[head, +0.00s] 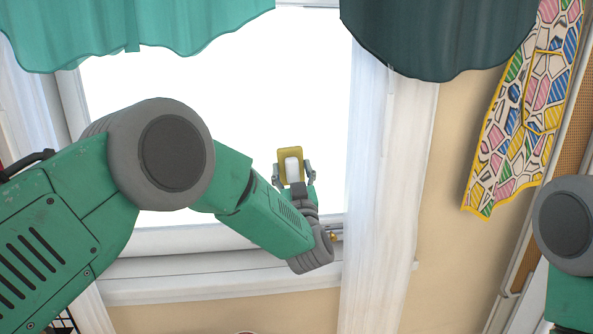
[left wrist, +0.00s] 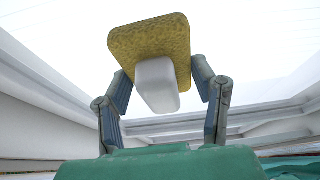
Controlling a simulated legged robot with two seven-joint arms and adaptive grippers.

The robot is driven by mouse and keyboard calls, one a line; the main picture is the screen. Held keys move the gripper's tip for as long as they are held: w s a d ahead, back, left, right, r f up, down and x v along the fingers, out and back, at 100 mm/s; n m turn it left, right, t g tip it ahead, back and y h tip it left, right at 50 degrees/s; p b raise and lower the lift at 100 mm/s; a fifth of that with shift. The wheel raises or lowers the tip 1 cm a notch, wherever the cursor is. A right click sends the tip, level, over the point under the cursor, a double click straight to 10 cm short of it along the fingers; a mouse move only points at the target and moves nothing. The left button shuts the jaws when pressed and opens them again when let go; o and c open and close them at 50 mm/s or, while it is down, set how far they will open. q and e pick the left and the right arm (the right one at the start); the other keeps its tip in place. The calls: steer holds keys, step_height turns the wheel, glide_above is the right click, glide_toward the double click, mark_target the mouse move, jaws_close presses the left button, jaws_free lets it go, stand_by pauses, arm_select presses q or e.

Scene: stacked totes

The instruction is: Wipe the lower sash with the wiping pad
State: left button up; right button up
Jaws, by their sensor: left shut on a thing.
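The wiping pad (head: 291,153) is a yellow sponge-like slab with a white block handle. My left gripper (head: 293,174) is shut on the white handle, with the yellow pad beyond the fingertips. In the left wrist view the pad (left wrist: 150,40) and handle (left wrist: 157,84) sit between the two fingers (left wrist: 160,85). The lower sash (head: 230,130) is a bright white pane in a white frame, and the pad is in front of its lower right part. I cannot tell whether the pad touches the pane. My right gripper is not in view; only part of that arm shows at the right edge.
Teal curtains (head: 140,25) and a dark valance (head: 440,35) hang above the window. A white sheer curtain (head: 375,200) hangs just right of the pad. A white sill (head: 190,285) runs below. A patterned cloth (head: 525,115) hangs on the right wall.

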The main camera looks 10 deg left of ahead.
mark_target(316, 150)
arm_select(q)
steer(key=shift+w+a+r+p, duration=0.1)
steer(key=shift+a+r+p, duration=0.1)
steer(key=shift+r, duration=0.25)
steer(key=shift+a+r+p, duration=0.15)
steer(key=shift+r, duration=0.3)
steer(key=shift+w+d+f+b, duration=0.15)
steer(key=shift+d+b, duration=0.1)
steer(key=shift+d, duration=0.4)
steer(key=shift+w+d+b, duration=0.15)
steer(key=shift+d+b, duration=0.05)
steer(key=shift+d, duration=0.5)
steer(key=shift+w+d+f+b, duration=0.15)
steer(key=shift+d+b, duration=0.1)
steer(key=shift+d, duration=0.4)
steer(key=shift+w+d+b, duration=0.2)
steer(key=shift+d+b, duration=0.2)
steer(key=shift+d, duration=0.2)
steer(key=shift+w+d+b, duration=0.2)
steer(key=shift+d+b, duration=0.2)
steer(key=shift+d, duration=0.15)
steer(key=shift+d+r, duration=0.2)
steer(key=shift+d, duration=0.05)
steer(key=shift+a+r, duration=0.1)
steer(key=shift+r, duration=0.1)
